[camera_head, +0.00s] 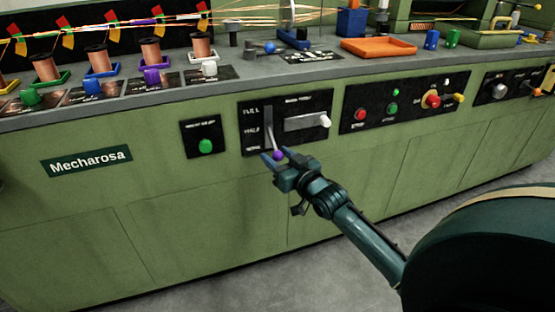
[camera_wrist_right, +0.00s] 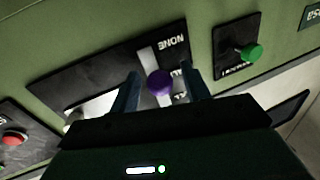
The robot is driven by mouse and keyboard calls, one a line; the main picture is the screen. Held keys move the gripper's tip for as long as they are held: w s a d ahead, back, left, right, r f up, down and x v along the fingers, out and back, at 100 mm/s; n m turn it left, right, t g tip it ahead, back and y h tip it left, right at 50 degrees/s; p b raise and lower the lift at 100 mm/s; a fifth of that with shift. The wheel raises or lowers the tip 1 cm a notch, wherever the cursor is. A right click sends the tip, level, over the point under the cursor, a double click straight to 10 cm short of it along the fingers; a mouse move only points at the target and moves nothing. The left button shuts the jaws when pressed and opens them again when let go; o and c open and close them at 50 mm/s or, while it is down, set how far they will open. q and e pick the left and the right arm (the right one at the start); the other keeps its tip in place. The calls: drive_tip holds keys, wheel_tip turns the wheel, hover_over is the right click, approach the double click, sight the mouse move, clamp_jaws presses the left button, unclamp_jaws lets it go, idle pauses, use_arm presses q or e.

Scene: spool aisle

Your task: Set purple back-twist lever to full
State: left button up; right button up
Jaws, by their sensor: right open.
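The purple back-twist lever shows as a round purple knob (camera_head: 278,155) in front of the slot on a black panel, low in the slot and about level with the lowest label. The labels beside the slot read FULL at the top, then HALF, then NONE. My right gripper (camera_head: 275,155) is open, with one blue finger on each side of the knob. In the right wrist view the purple knob (camera_wrist_right: 160,83) sits between the two fingers (camera_wrist_right: 161,89), with a gap on both sides. The lever's shaft is hidden behind the knob. My left gripper is not in view.
A white horizontal handle (camera_head: 324,121) shares the panel, right of the slot. A green button (camera_head: 205,146) is on a panel to the left. A panel with a red knob (camera_head: 433,101) is to the right. Copper spools and an orange tray (camera_head: 378,48) stand on the bench top.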

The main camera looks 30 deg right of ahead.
drive_tip(key=shift+w, duration=0.2)
clamp_jaws()
idle(0.5)
